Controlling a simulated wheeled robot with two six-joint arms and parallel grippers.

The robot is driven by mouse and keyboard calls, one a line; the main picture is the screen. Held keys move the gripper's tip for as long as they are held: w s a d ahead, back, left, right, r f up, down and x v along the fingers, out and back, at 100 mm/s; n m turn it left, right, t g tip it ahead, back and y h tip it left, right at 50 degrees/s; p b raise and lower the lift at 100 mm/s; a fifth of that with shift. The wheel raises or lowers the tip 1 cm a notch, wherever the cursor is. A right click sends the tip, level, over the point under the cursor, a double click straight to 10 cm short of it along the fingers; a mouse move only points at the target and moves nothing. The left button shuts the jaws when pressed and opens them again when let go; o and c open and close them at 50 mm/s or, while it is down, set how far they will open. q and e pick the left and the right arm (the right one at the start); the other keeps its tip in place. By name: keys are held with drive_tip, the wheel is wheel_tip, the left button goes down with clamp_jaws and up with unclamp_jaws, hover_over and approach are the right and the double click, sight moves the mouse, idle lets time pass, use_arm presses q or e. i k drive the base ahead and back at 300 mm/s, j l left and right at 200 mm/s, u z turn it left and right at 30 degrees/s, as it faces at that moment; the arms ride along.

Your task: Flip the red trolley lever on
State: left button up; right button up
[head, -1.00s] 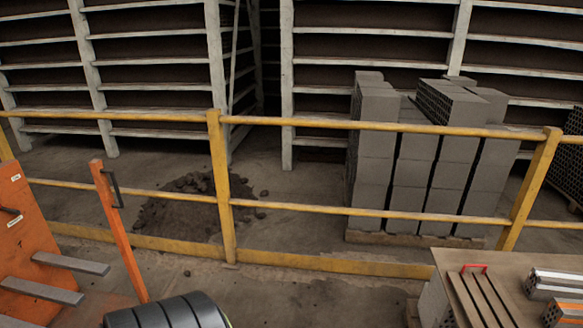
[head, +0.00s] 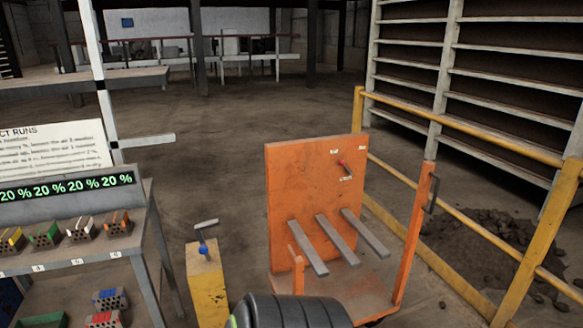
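The orange trolley (head: 290,180) stands ahead of me, right of centre in the head view, with an upright back panel, several grey bars and an orange post with a dark handle. A small red lever (head: 344,164) sits high on the panel between small white labels. The lever slants, its red end toward the upper left; I cannot read the labels, so its setting is unclear. Neither of my grippers shows in the view. A dark ribbed rounded part at the bottom centre seems to be mine.
A yellow pedestal (head: 206,287) with a blue-knobbed handle (head: 203,248) stands left of the trolley. A bench (head: 100,255) with hollow bricks and a "20 %" display (head: 66,187) is at left. A yellow railing (head: 455,128) and a rubble pile (head: 480,240) lie right. Floor behind is open.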

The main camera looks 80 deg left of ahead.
sight(341, 162)
drive_tip(key=u, duration=2.35)
drive_tip(key=i+l, duration=0.25)
drive_tip(key=i, duration=0.2)
drive_tip(key=i+l, duration=0.3)
drive_tip(key=i+l+z, duration=0.1)
drive_tip(key=i+l, duration=0.15)
drive_tip(key=i, duration=0.3)
drive_tip(key=i+l, duration=0.2)
drive_tip(key=i, duration=0.2)
drive_tip(key=i+l, duration=0.25)
drive_tip(key=i, duration=0.2)
drive_tip(key=z, duration=0.05)
